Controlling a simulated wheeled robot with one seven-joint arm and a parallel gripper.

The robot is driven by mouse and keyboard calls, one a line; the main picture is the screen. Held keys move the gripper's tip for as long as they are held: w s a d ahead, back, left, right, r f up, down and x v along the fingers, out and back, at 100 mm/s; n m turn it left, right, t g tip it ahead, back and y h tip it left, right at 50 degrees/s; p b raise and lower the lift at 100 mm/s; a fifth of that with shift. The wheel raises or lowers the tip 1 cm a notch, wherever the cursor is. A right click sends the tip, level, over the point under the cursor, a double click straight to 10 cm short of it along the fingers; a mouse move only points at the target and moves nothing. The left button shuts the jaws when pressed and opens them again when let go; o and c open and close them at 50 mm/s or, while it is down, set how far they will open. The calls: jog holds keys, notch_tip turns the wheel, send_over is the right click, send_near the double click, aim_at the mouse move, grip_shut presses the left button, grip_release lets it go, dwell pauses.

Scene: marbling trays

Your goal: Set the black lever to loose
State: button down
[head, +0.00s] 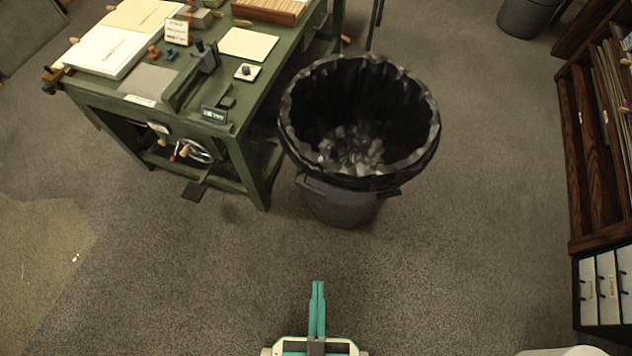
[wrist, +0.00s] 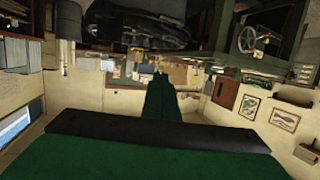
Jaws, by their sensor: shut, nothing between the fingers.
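A green workbench (head: 190,125) stands at the upper left of the head view. My gripper (head: 318,284) is shut and empty over the floor at the bottom centre, well apart from the bench. Its green fingers also show in the wrist view (wrist: 160,78), touching each other.
A large bin with a black liner (head: 345,205) stands right of the bench. A black pedal (head: 194,192) juts out low at the bench front, with a handwheel (head: 196,152) behind. A wooden rack (head: 578,150) lines the right. The floor between is clear.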

jog(key=w+a+f+g, duration=0.2)
jog(key=w+a+f, duration=0.1)
jog(key=w+f, duration=0.6)
jog(key=m+g+h, duration=0.4)
jog(key=m+g, duration=0.1)
send_over(317, 189)
jog(key=s+a, duration=0.2)
jog(key=s, duration=0.1)
jog(key=shift+w+d+r, duration=0.1)
jog(key=shift+r, duration=0.1)
jog(key=shift+w+d+f, duration=0.25)
jog(key=shift+w+f, duration=0.25)
jog(key=shift+f, duration=0.9)
jog(key=shift+w+d+f, duration=0.25)
jog(key=shift+w+f, duration=0.25)
jog(key=shift+f, duration=0.85)
jog(key=shift+w+d+f, duration=0.25)
jog(key=shift+w+f, duration=0.25)
jog(key=shift+f, duration=0.9)
jog(key=shift+d, duration=0.1)
